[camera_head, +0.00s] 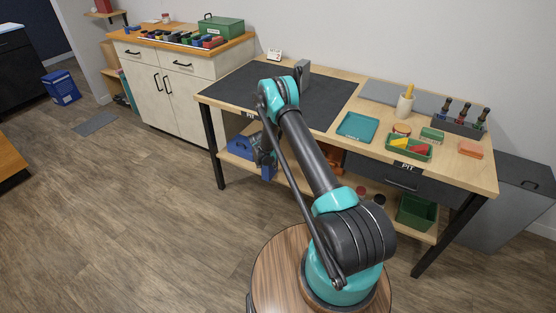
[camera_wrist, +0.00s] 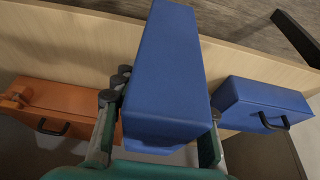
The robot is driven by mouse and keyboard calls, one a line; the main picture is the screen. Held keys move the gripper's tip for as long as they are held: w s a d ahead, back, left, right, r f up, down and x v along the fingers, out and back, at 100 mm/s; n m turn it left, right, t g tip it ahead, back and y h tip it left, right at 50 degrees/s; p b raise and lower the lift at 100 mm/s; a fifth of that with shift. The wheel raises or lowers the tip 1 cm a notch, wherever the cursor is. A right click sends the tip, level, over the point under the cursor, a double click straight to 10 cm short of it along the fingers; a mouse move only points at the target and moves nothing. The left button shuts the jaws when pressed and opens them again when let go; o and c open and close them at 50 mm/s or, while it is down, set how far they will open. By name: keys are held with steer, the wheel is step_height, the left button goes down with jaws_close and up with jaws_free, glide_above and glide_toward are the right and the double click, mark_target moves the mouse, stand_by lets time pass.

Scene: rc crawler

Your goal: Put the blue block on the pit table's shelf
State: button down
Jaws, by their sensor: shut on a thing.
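My gripper (camera_head: 264,158) is shut on the blue block (camera_head: 268,172) and holds it in front of the pit table, near its lower shelf. In the wrist view the blue block (camera_wrist: 165,65) is large and long between the two fingers (camera_wrist: 163,112). The pale wooden shelf (camera_wrist: 60,35) runs behind the block in that view. An orange case (camera_wrist: 65,108) is left of the block and a blue case (camera_wrist: 262,105) is right of it. I cannot tell whether the block touches the shelf.
The blue case (camera_head: 240,147) stands at the shelf's left end in the head view. A green bin (camera_head: 416,212) stands at its right end. The pit table's top carries a dark mat (camera_head: 310,100), a teal tray (camera_head: 358,126) and tools. A table leg (camera_head: 213,145) stands at the left.

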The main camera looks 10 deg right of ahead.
steer(key=shift+w+d, duration=0.45)
steer(key=shift+w, duration=0.2)
steer(key=shift+w+d, duration=0.45)
steer(key=shift+w, duration=0.15)
steer(key=shift+w+d+f, duration=0.35)
steer(key=shift+w+d, duration=0.3)
steer(key=shift+w, duration=0.2)
steer(key=shift+w+d+f, duration=0.35)
steer(key=shift+w+d, duration=0.25)
steer(key=shift+w, duration=0.2)
steer(key=c, duration=0.9)
jaws_free()
steer(key=shift+o, duration=0.2)
